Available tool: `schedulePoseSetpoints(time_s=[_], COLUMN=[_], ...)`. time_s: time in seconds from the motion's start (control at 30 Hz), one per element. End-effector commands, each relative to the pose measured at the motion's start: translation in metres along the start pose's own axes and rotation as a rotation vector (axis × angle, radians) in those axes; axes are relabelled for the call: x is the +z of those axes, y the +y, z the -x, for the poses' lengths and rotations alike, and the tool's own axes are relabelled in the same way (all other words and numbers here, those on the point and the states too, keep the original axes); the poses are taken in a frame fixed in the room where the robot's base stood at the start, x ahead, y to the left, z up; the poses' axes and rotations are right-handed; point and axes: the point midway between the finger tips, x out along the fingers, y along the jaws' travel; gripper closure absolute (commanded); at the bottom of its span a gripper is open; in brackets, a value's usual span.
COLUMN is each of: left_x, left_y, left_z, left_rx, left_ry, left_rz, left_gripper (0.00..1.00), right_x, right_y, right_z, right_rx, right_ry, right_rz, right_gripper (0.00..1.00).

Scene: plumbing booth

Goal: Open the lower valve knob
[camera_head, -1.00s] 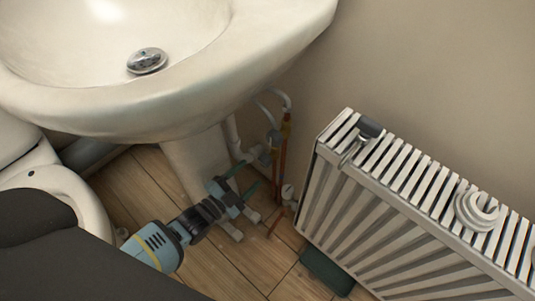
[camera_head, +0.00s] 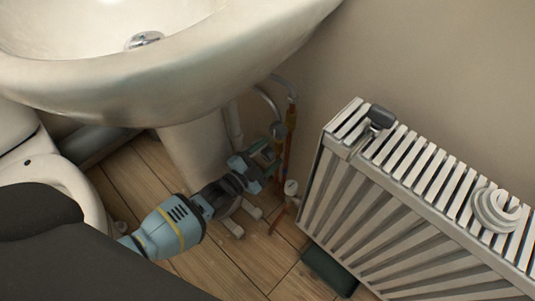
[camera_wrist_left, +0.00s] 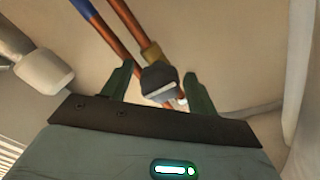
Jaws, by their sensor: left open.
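My left gripper (camera_head: 266,159) is open beside the copper pipes (camera_head: 286,150) under the sink, its fingers pointing at them. A grey valve knob (camera_head: 278,130) shows on the pipes just above the fingertips in the head view. In the left wrist view, a grey knob (camera_wrist_left: 158,80) with a brass fitting lies between the spread green fingers (camera_wrist_left: 158,88), with no clear contact. I cannot tell for sure whether this is the lower knob or the one seen in the head view. The gripper hides part of the pipes. My right gripper is not in view.
The white sink (camera_head: 150,95) overhangs the gripper, with its pedestal (camera_head: 193,158) at left. A white radiator (camera_head: 400,210) stands close at right, with a white valve (camera_head: 291,187) by its near end.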

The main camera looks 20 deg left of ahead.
Motion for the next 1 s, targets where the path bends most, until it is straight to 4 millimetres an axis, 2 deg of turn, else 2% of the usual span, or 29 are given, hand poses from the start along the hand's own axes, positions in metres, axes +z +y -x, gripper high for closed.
schedulePoseSetpoints(time_s=[0.07, 0.4, 0.73, 1.0], left_x=[0.0, 0.0, 0.0, 0.0], left_y=[0.0, 0.0, 0.0, 0.001], left_z=[0.0, 0.001, 0.001, 0.001], left_rx=[0.0, 0.0, 0.0, 0.0], left_ry=[0.0, 0.0, 0.0, 0.0], left_rz=[0.0, 0.0, 0.05, 0.227], left_gripper=[0.42, 0.86, 0.86, 0.86], right_x=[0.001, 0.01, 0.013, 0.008], right_y=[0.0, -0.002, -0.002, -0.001], right_z=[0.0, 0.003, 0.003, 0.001], right_rx=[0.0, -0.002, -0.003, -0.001], right_ry=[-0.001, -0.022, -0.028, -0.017], right_rz=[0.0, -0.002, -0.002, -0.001], right_gripper=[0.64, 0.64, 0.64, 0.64])
